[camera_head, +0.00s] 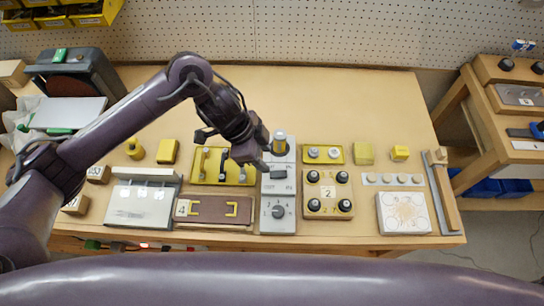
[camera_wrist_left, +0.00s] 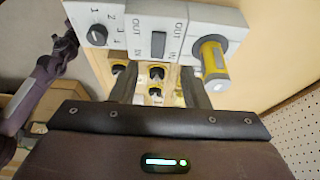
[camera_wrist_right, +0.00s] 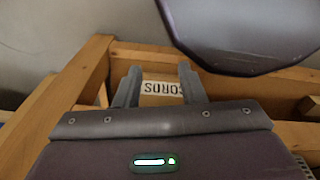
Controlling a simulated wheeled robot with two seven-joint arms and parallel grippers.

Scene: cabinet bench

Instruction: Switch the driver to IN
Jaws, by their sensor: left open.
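The pale control panel (camera_head: 278,222) stands in the middle of the bench, with a numbered dial, a dark rocker switch and a yellow cylinder with a grey end (camera_head: 280,144). In the left wrist view the rocker (camera_wrist_left: 158,44) sits between OUT and IN labels, and the yellow cylinder (camera_wrist_left: 213,60) is at its right, also by OUT and IN marks. Which part is the driver is not readable. My left gripper (camera_head: 237,158) is open and empty, just left of the panel's upper part. My right gripper (camera_wrist_right: 159,76) is open, away from the panel.
Close to the panel are a yellow tray with handles (camera_head: 222,181), a brown board (camera_head: 183,225) and a block with several black knobs (camera_head: 328,192). The bench's back strip is clear.

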